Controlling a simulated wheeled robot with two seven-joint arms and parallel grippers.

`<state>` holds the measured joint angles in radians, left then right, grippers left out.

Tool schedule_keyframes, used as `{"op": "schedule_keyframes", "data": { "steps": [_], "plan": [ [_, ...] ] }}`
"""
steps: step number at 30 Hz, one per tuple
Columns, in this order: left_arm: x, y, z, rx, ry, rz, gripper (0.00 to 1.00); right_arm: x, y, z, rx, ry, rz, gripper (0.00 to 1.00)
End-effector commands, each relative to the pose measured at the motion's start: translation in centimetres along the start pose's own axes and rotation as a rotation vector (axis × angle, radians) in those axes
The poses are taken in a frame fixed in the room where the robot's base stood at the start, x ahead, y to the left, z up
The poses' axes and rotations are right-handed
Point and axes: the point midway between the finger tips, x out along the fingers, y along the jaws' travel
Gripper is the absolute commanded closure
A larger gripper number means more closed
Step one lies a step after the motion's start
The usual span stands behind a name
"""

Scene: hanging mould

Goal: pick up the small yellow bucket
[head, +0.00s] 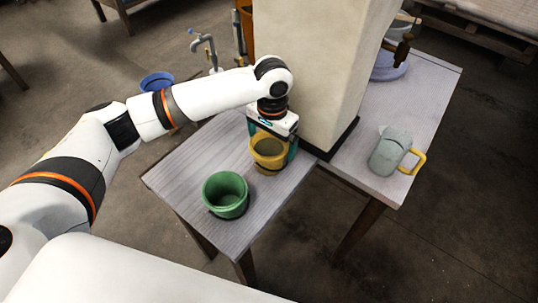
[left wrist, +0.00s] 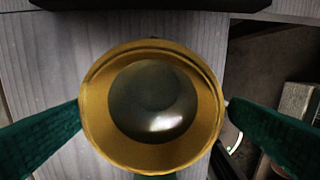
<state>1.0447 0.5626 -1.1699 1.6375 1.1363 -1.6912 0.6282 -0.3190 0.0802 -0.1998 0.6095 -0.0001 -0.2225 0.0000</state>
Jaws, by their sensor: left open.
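The small yellow bucket (head: 267,153) stands upright on the grey wooden table, close to the pale pillar. In the left wrist view the bucket (left wrist: 92,113) is seen from above, with a dark, shiny inside. My left gripper (head: 272,145) is at the bucket, reaching down from above. In the left wrist view its two green fingers (left wrist: 152,118) are open, one on each side of the bucket. Their tips look very near the bucket's sides; I cannot tell whether they touch. My right gripper is not in view.
A green bucket (head: 226,194) stands on the table (head: 178,173) in front of the yellow one. The pillar (head: 318,75) rises right behind. A grey-green jug with a yellow handle (head: 388,153) stands on the right table section. A blue bucket (head: 157,82) and a tap (head: 203,45) are beyond.

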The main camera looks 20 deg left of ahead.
Motion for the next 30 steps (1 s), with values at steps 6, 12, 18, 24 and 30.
{"op": "schedule_keyframes", "data": {
  "steps": [6,12,18,24,30],
  "plan": [
    [2.3,0.5,-0.3,0.000,0.004,0.000,0.00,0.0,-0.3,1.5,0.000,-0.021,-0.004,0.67],
    [5.0,0.7,-0.3,0.000,0.001,0.000,0.00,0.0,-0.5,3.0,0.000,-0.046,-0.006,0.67],
    [5.5,0.6,-0.3,0.002,-0.001,0.000,0.00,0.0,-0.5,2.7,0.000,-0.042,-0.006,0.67],
    [5.4,0.6,-0.3,0.002,-0.001,0.000,0.16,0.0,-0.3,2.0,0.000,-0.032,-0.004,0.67],
    [5.4,0.6,-0.3,0.002,-0.001,0.000,0.49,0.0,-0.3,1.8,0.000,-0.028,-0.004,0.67]
  ]
}}
